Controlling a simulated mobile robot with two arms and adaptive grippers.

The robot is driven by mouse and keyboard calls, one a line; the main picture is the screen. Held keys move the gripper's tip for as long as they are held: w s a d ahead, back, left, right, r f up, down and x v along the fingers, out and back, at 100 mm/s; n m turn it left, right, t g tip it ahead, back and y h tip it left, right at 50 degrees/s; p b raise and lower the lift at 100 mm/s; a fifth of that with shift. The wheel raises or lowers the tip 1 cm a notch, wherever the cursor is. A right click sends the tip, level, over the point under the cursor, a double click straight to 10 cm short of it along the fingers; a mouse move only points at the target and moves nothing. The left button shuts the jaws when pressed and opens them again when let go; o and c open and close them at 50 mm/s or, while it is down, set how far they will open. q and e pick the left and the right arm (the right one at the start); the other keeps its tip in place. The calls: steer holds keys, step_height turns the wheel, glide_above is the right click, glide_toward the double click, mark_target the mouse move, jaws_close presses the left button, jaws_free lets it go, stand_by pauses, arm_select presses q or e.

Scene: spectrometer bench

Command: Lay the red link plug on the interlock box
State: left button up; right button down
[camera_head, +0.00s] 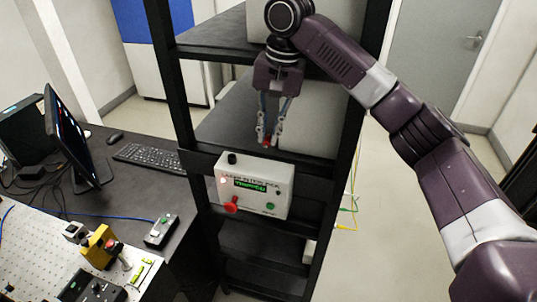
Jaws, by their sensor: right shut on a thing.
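The interlock box (280,193) is a white box on the front of the black rack, with a green display, a red knob on its lower left and a black knob on top. My right gripper (269,136) points down over a rack shelf, just behind and above the box. It is shut on a small red thing, which looks like the red link plug (267,142). Only a little of the plug shows between the fingertips. I cannot tell whether it touches the shelf or the box. My left gripper is out of view.
The black rack (181,105) has uprights on both sides of my right gripper and a shelf above. A desk with a monitor (75,135) and keyboard (147,158) stands at left. An optical breadboard (30,235) with several devices lies in front.

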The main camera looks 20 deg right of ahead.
mark_target(267, 167)
step_height(267, 167, down, 3)
steer(key=shift+w+r+p, duration=0.1)
steer(key=shift+r+p, duration=0.05)
steer(key=shift+p, duration=0.2)
steer(key=shift+s+f, duration=0.25)
steer(key=shift+f, duration=0.35)
step_height(267, 167, down, 3)
steer(key=shift+f+p, duration=0.15)
steer(key=shift+p, duration=0.6)
steer(key=shift+w+f, duration=0.15)
steer(key=shift+f, duration=0.1)
steer(key=shift+f, duration=0.1)
steer(key=c, duration=2)
jaws_free()
steer(key=shift+o, duration=0.2)
